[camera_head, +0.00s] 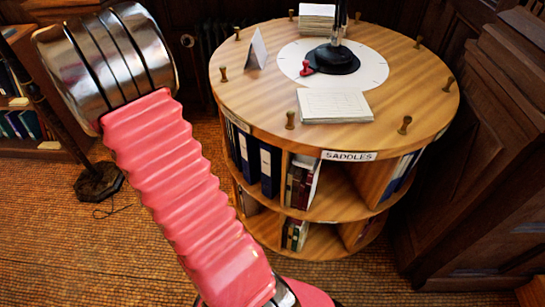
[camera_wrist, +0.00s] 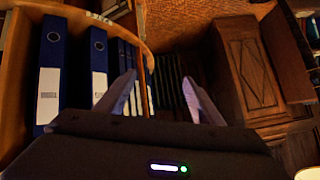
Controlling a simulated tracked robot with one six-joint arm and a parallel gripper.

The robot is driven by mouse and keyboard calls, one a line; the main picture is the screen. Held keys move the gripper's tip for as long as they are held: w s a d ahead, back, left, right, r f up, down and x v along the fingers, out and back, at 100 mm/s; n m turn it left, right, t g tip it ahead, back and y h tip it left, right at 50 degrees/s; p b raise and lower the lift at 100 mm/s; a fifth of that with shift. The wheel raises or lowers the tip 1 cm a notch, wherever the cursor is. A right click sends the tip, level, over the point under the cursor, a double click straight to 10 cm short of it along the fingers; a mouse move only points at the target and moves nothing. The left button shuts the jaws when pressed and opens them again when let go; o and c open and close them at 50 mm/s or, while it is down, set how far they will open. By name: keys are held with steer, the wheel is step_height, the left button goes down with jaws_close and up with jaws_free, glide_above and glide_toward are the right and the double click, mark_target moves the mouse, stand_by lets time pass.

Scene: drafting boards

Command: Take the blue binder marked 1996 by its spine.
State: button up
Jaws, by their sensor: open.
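Blue binders stand upright in the upper tier of a round wooden bookcase (camera_head: 330,205). In the wrist view a wide blue binder (camera_wrist: 52,58) with a white spine label is at the left, and a second blue binder (camera_wrist: 98,62) is beside it. Narrower blue spines are right of that. The head view shows blue binders (camera_head: 269,170) too. The label writing is too small to read, so I cannot tell which is marked 1996. My gripper (camera_wrist: 160,79) is open and empty, its fingers right of the wide binders. It is not visible in the head view.
The bookcase top (camera_head: 240,95) carries a paper stack (camera_head: 335,105), a folded card (camera_head: 258,50), a black-based stand (camera_head: 331,60) and several wooden pegs. A "SADDLES" label (camera_head: 349,156) is on its rim. Dark wooden furniture (camera_head: 480,170) stands close on the right.

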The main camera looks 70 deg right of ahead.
steer(key=s+d+f+m+g+h, duration=0.1)
steer(key=s+d+f+g, duration=0.1)
steer(key=s, duration=0.3)
steer(key=s+d+f+m+g+h, duration=0.1)
steer(key=s+d+f+g, duration=0.15)
steer(key=s, duration=0.25)
steer(key=m+g+h, duration=0.1)
steer(key=m+g, duration=0.1)
steer(key=g, duration=0.1)
glide_toward(266, 171)
steer(key=d+f, duration=0.1)
steer(key=d, duration=0.1)
steer(key=shift+s, duration=0.3)
steer(key=shift+d, duration=0.1)
steer(key=shift+x, duration=4.2)
steer(key=shift+s, duration=0.1)
steer(key=x, duration=0.5)
steer(key=shift+c, duration=0.5)
